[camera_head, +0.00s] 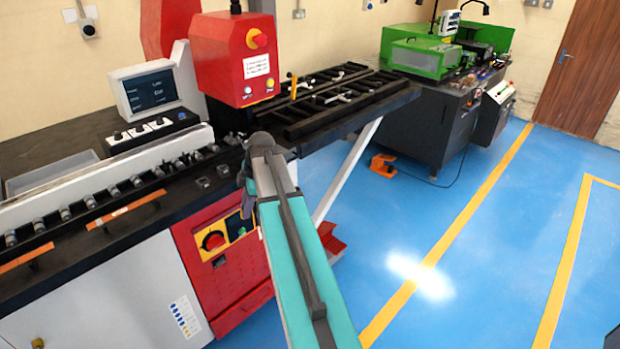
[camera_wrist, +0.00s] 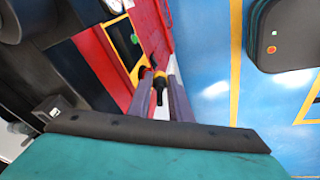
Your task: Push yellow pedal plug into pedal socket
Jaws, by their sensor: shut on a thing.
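My gripper (camera_wrist: 158,88) is shut on the yellow pedal plug (camera_wrist: 160,75), whose dark and yellow parts show between the two grey fingers in the wrist view. The gripper (camera_head: 248,205) hangs in front of the red machine cabinet in the head view, and the plug cannot be made out there. A yellow-edged control panel (camera_head: 212,241) with a red knob and a green light is on the cabinet front, just left of the gripper. The panel also shows in the wrist view (camera_wrist: 124,42). The pedal socket is not clearly visible; whether the plug touches it cannot be told.
The long machine bed (camera_head: 110,205) with rollers fills the left. A red pedal (camera_head: 331,243) stands on the floor behind my arm. An orange pedal (camera_head: 383,165) lies near the green machine (camera_head: 418,58). Blue floor (camera_head: 500,225) to the right is clear.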

